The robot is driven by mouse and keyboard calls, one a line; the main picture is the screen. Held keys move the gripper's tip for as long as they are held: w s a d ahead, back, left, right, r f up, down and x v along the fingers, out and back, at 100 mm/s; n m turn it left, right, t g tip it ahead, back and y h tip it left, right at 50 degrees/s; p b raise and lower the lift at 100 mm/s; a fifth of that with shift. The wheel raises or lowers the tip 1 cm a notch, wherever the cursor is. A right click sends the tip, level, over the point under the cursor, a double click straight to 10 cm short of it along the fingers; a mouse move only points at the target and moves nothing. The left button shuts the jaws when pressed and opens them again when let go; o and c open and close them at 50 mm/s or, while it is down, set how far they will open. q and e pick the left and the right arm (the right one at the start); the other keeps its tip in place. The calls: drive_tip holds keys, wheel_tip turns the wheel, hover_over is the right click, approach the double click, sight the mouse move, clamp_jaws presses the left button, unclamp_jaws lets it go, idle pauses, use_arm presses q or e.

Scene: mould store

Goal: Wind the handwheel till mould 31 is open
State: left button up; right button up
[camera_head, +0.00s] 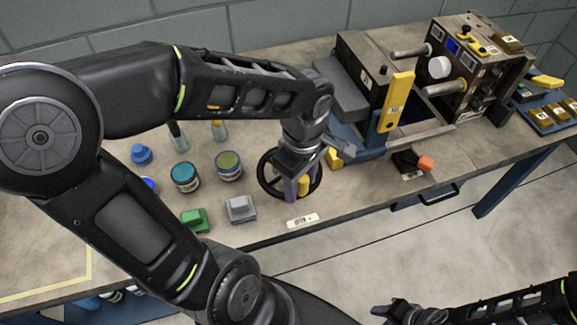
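The black handwheel (263,186) is at the bench's front, partly hidden by my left gripper (299,186). That gripper points down over the wheel, its fingers beside a small yellow part; whether they grip it is unclear. Behind stands mould 31, with a dark left block (358,62) and a right block (464,62) bearing a white disc. The two blocks stand apart, with steel guide pins (442,89) showing between them. A yellow bar (396,103) stands upright at the gap's front. My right gripper (400,312) is low at bottom right, its fingers unclear.
A plate marked OPEN (303,220) lies by the bench's front edge. Left of the wheel are a grey block (240,208), a green block (194,220) and jars (185,177). Right are a black and orange item (408,161) and a blue tray (535,119).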

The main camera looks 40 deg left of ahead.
use_arm(q)
drive_tip(key=shift+o, duration=0.8)
wheel_tip(320, 180, up, 9)
drive_tip(key=p, duration=0.7)
